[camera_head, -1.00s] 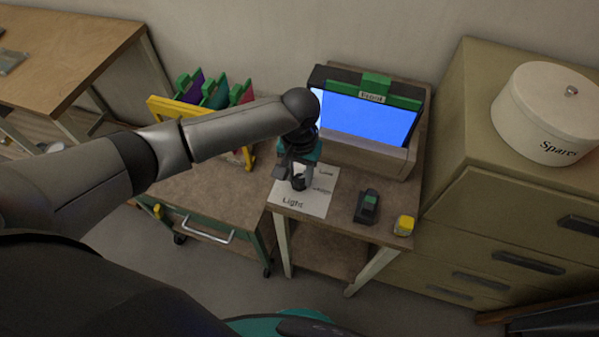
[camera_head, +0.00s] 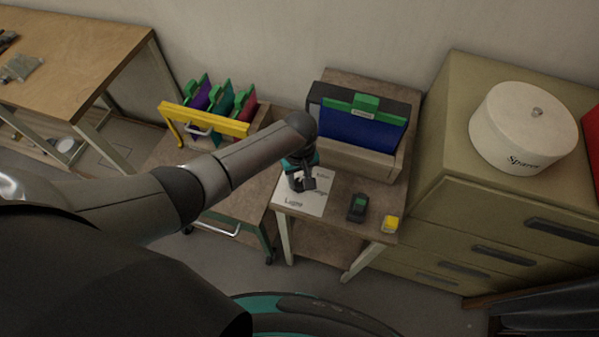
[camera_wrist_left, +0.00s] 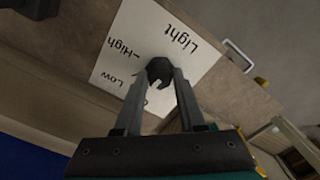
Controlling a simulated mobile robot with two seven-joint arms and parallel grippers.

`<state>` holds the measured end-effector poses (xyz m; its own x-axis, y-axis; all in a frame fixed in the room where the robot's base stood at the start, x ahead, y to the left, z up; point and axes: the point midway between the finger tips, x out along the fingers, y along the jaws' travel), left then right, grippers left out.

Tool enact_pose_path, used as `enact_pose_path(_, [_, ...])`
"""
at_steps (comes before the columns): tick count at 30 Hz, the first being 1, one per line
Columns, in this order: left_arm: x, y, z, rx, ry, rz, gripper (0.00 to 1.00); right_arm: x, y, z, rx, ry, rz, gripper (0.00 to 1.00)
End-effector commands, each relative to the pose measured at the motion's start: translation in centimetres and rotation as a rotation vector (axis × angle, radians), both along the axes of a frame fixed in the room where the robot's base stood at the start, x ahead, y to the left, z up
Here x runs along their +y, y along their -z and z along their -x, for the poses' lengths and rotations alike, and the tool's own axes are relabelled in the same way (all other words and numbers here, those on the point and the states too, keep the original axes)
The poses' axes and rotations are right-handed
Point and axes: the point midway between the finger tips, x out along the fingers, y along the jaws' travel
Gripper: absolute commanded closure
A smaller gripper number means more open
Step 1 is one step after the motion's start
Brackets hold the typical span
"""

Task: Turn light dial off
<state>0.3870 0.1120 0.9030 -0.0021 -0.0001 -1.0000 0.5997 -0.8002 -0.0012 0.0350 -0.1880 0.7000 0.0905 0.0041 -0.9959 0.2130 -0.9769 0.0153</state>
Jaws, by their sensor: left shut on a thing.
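The light dial (camera_wrist_left: 158,70) is a dark round knob on a white label card (camera_head: 293,203) on the small brown table. In the left wrist view the card (camera_wrist_left: 180,22) reads "Light", "High" and "Low"; part of its lettering is hidden behind a finger. My left gripper (camera_head: 300,183) is over the card in the head view. In the left wrist view its two fingers (camera_wrist_left: 157,80) are closed around the dial. The dial itself is mostly hidden by the gripper in the head view. My right gripper is not in view.
A box with a dark blue panel and green clip (camera_head: 362,125) stands behind the card. A black-and-green device (camera_head: 357,208) and a yellow block (camera_head: 390,224) lie to the right. A cart with a yellow frame (camera_head: 205,118) stands left, drawers (camera_head: 490,215) right.

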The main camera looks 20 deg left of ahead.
Motion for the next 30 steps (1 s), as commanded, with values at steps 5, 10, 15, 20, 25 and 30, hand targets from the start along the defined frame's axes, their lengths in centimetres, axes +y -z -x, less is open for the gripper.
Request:
enact_pose_path(5, [0.06,-0.15,-0.02,0.001,-0.077,-0.002,1.0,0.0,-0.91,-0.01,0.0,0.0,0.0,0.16])
enact_pose_path(10, [0.08,-0.08,-0.08,-0.001,-0.113,-0.002,1.0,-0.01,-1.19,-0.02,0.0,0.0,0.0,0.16])
enact_pose_path(15, [0.1,-0.04,-0.12,-0.002,-0.125,-0.002,1.0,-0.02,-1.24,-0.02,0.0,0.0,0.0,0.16])
enact_pose_path(20, [0.12,-0.03,-0.12,-0.002,-0.126,-0.002,1.0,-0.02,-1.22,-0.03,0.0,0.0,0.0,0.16])
enact_pose_path(25, [0.12,-0.04,-0.13,-0.002,-0.126,-0.002,0.58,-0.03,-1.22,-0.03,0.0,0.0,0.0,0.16])
enact_pose_path(30, [0.09,-0.03,-0.11,-0.002,-0.125,-0.001,0.39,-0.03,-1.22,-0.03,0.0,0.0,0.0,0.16])
